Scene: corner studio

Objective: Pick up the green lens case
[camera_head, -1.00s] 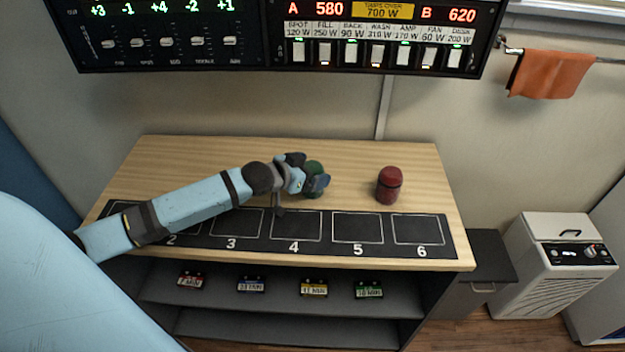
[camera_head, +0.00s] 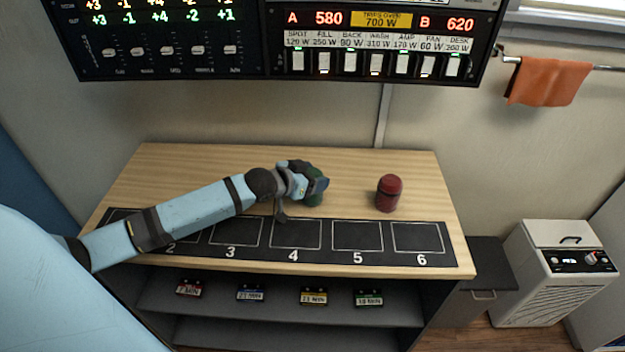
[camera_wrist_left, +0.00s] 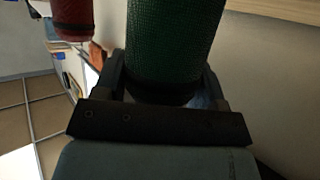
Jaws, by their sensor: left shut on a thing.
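The green lens case (camera_head: 315,199) is at the middle of the wooden tabletop, above mat square 4, partly hidden behind my left gripper (camera_head: 315,186). In the left wrist view the green lens case (camera_wrist_left: 172,45) stands between the fingers of my left gripper (camera_wrist_left: 165,85), which is shut on it. Its surface is textured green with a dark band at the gripper end. I cannot tell whether its base touches the table. My right gripper is not in view.
A red case (camera_head: 389,193) stands to the right on the wooden table (camera_head: 200,165). A black mat (camera_head: 330,257) with numbered squares runs along the front edge. A shelf below holds several small labelled items. A switch panel (camera_head: 375,45) hangs above the back.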

